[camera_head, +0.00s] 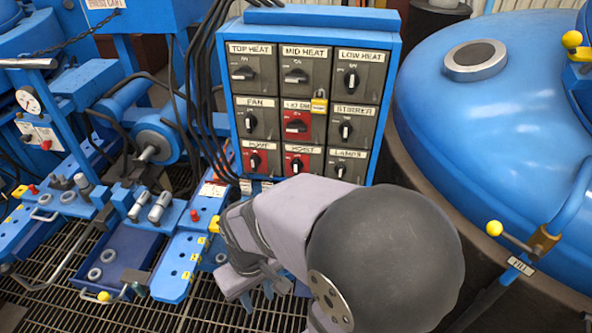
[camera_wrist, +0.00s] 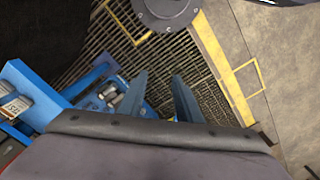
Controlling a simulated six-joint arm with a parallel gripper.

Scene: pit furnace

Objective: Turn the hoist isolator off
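The hoist isolator (camera_head: 297,163) is the red-plated rotary switch under the HOIST label, bottom row, middle column of the blue switch panel (camera_head: 396,22). Its black knob looks roughly upright; the exact setting is too small to read. My arm covers the area just below it. My gripper (camera_wrist: 159,75) shows in the wrist view with its two fingers apart and nothing between them, over the grating. In the head view it is low, left of and below the panel, clear of the switch. The isolator does not show in the wrist view.
Other switches surround it: PUMP (camera_head: 255,162) left, LAMPS (camera_head: 342,168) right, and a red switch with a yellow padlock (camera_head: 319,103) above. Black cables hang along the panel's left side. A big blue domed vessel (camera_head: 480,110) stands right, blue benches with fittings left.

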